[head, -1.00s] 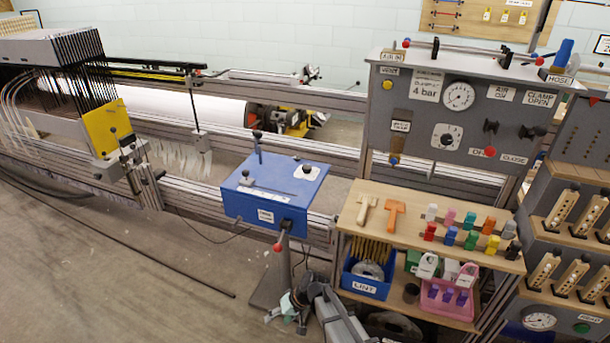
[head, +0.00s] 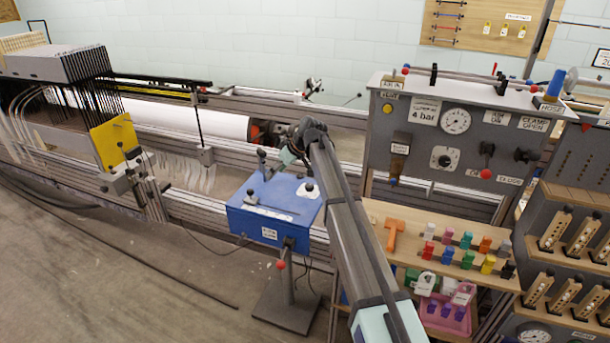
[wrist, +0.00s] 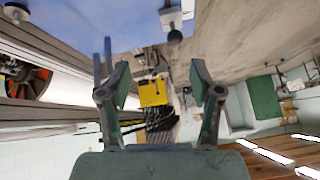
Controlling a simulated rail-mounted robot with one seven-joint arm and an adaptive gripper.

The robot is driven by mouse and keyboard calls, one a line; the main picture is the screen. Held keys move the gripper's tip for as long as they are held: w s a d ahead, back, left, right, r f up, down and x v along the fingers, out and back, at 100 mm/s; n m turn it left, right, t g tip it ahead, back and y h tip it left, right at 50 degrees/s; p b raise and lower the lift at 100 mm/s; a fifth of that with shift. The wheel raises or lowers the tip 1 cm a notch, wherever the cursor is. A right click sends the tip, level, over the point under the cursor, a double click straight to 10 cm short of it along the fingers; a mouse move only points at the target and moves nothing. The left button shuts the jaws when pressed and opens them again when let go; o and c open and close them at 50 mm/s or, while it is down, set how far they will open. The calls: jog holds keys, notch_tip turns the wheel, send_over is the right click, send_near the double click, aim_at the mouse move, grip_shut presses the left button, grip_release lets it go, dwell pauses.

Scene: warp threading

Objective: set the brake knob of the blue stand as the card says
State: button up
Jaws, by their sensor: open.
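The blue stand (head: 236,222) is at the middle of the head view, with a small label (head: 269,234) on its front, too small to read. I cannot tell which is the brake knob. My gripper (head: 283,162) is above the back of the stand top, partly hidden by my arm. In the wrist view my gripper (wrist: 160,80) is open and empty, with the blue top (wrist: 80,22) at the upper edge. No readable card shows.
A lever with a red ball (head: 281,265) hangs below the stand's front. Frame rails run behind it. Floor at front left is mostly clear.

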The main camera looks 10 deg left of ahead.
aim_at(310, 185)
jog(key=w+d+r+h+p, duration=0.15)
jog(key=w+d, duration=0.25)
jog(key=d, duration=0.4)
jog(key=w+d+r+h+p, duration=0.1)
jog(key=w+d+r, duration=0.2)
jog(key=d, duration=0.6)
jog(key=shift+t+h, duration=0.25)
jog(key=shift+t, duration=0.05)
jog(key=p+x, duration=0.2)
jog(key=x, duration=0.6)
jog(key=p+x, duration=0.2)
jog(key=x, duration=0.7)
jog(key=shift+a+r, duration=0.1)
jog(key=shift+a, duration=0.15)
jog(key=c, duration=1.1)
